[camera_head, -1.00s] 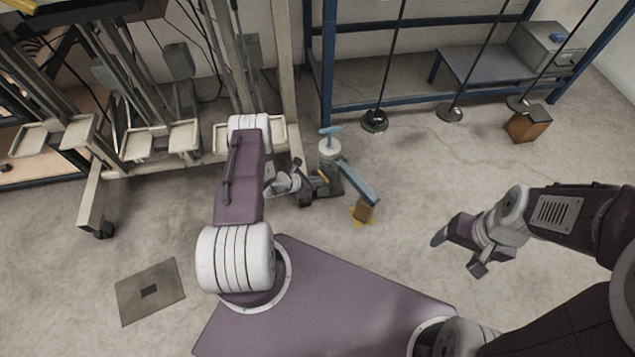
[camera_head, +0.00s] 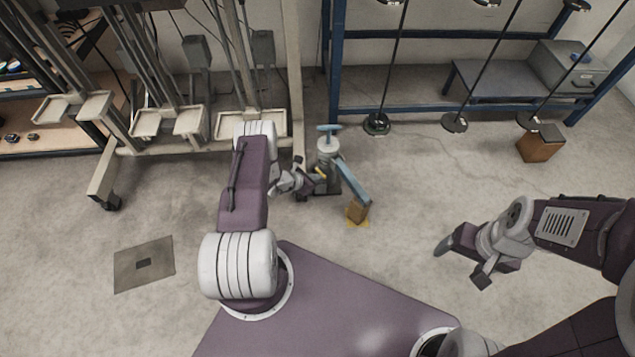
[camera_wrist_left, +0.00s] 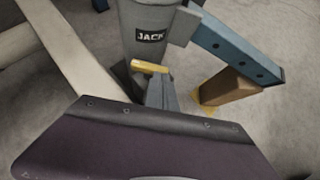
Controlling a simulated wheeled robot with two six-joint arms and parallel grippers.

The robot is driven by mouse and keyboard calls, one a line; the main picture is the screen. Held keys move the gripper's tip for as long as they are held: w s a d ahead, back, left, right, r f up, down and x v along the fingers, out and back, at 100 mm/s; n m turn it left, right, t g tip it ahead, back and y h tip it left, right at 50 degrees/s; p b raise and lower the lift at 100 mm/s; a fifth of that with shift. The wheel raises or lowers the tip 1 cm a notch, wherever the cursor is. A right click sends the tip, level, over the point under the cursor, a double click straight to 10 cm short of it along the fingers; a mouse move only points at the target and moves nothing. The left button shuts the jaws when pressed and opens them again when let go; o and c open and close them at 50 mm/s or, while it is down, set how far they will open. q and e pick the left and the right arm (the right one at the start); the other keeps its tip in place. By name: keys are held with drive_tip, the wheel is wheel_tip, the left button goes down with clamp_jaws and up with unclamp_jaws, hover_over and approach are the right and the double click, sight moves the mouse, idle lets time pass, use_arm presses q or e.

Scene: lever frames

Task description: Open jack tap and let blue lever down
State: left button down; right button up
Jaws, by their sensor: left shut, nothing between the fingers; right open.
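The jack (camera_head: 327,155) is a grey upright cylinder with a blue T-shaped top (camera_head: 329,130); its JACK label (camera_wrist_left: 150,36) shows in the left wrist view. A blue lever (camera_head: 352,182) slopes from it down to the right, its far part over a brown block (camera_head: 357,209). I cannot tell if they touch. The yellow tap (camera_head: 320,173) sticks out low on the jack; it also shows in the left wrist view (camera_wrist_left: 150,67). My left gripper (camera_head: 310,184) is shut and empty, its fingertips right at the tap; contact is unclear. My right gripper (camera_head: 461,262) is open and empty, away to the right.
A yellow floor mark (camera_head: 350,220) lies under the block. A beige frame with trays (camera_head: 238,124) stands behind left, and a blue rack (camera_head: 400,108) behind right. Another brown block (camera_head: 541,146) is at the far right. A floor plate (camera_head: 144,264) lies at left. Floor between jack and right gripper is clear.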

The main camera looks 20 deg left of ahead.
use_arm(q)
drive_tip(key=shift+w+d+p, duration=0.35)
drive_tip(key=shift+d+p, duration=0.25)
drive_tip(key=shift+d, duration=0.1)
drive_tip(key=shift+w+d+p, duration=0.3)
drive_tip(key=shift+d+p, duration=0.25)
drive_tip(key=shift+d, duration=0.1)
use_arm(e)
drive_tip(key=shift+w+d+r, duration=0.1)
drive_tip(key=shift+d+r, duration=0.1)
drive_tip(key=shift+r, duration=0.45)
drive_tip(key=shift+d+r, duration=0.15)
drive_tip(key=shift+r, duration=0.45)
use_arm(q)
drive_tip(key=shift+w+d, duration=0.1)
drive_tip(key=shift+w, duration=0.05)
